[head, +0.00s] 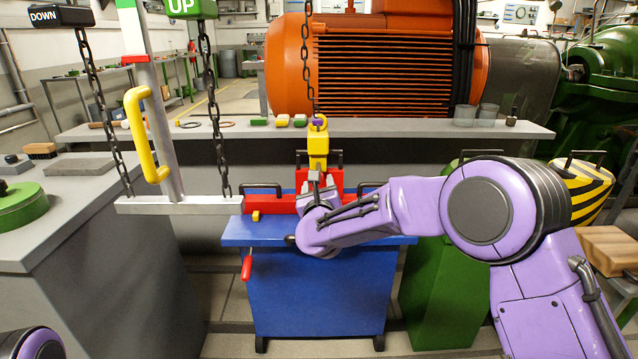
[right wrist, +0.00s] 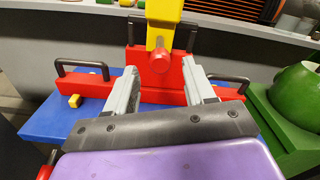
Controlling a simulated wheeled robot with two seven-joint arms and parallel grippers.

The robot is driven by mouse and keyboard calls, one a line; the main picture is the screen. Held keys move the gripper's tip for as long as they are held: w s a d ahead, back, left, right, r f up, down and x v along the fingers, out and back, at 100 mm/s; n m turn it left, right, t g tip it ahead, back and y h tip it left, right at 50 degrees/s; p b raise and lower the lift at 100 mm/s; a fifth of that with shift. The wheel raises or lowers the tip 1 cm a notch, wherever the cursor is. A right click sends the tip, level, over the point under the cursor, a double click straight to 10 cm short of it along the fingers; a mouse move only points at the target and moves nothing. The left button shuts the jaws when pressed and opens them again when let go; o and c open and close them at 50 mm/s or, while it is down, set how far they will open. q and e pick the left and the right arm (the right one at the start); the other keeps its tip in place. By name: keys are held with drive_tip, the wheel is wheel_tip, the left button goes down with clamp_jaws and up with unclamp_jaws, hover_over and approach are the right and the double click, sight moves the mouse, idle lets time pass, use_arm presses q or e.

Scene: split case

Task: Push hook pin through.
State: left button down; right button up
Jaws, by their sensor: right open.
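The yellow hook block (head: 318,145) hangs on a chain and its lower end sits at the upright red bracket (right wrist: 133,57) on the blue stand. In the right wrist view, a red round pin end (right wrist: 159,63) sticks out toward me from the front of the yellow shank (right wrist: 164,28). How far the pin reaches in behind is hidden. My right gripper (right wrist: 165,78) is open, with one grey finger on each side below the pin end and nothing between them. In the head view the gripper (head: 318,192) is close in front of the bracket. My left gripper is out of view.
The blue stand (head: 318,290) carries a red base with black handles (right wrist: 78,72) and a small yellow block (right wrist: 75,100). A red lever (head: 247,267) hangs at its front. A grey lifting frame (head: 178,205) with a yellow handle hangs left. A green stand (head: 440,300) is right.

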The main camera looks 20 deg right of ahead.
drive_tip(key=x, duration=0.7)
drive_tip(key=shift+f, duration=0.15)
clamp_jaws()
